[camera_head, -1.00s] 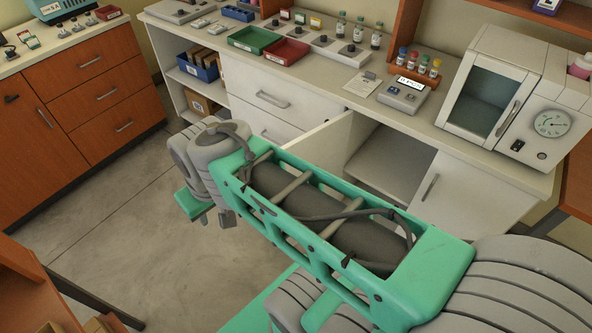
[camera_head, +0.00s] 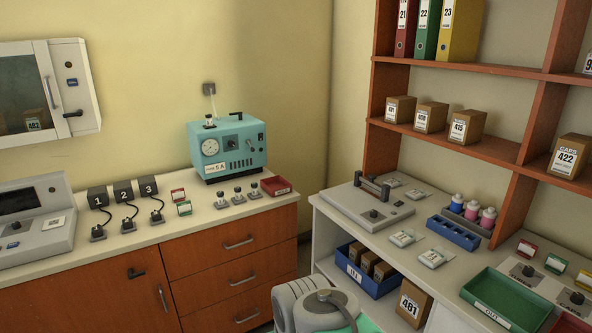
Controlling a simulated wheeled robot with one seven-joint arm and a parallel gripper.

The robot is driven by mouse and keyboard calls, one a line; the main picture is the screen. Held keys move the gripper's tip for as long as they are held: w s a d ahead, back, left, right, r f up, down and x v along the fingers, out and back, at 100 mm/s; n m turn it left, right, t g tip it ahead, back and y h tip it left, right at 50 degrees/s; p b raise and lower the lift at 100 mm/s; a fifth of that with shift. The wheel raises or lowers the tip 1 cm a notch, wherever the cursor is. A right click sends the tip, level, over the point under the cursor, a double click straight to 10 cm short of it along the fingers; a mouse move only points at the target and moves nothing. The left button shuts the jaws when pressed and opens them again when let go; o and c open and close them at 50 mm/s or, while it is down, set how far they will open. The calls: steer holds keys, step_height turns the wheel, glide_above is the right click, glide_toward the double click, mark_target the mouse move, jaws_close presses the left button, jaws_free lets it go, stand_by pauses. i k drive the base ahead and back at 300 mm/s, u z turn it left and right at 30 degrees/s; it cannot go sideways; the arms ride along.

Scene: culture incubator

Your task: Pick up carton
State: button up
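Several brown cartons are in view. Three stand in a row on the middle wooden shelf: a left one (camera_head: 400,109), a middle one (camera_head: 431,118) and one labelled 415 (camera_head: 466,126). A carton labelled 422 (camera_head: 570,157) stands further right on that shelf. A carton labelled 461 (camera_head: 413,302) stands in the open compartment under the right counter. A small carton labelled 482 (camera_head: 34,122) shows in the wall cabinet at the left. Which carton is meant cannot be told. Only a grey joint of my arm shows at the bottom; my gripper is out of view.
A blue bin (camera_head: 370,282) with small boxes is beside carton 461. On the right counter are a grey device (camera_head: 365,212), a blue rack (camera_head: 452,233) and a green tray (camera_head: 502,307). A teal machine (camera_head: 228,149) stands on the left counter (camera_head: 150,233).

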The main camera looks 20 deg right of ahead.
mark_target(400, 109)
steer(key=i, duration=1.1)
steer(key=z, duration=1.9)
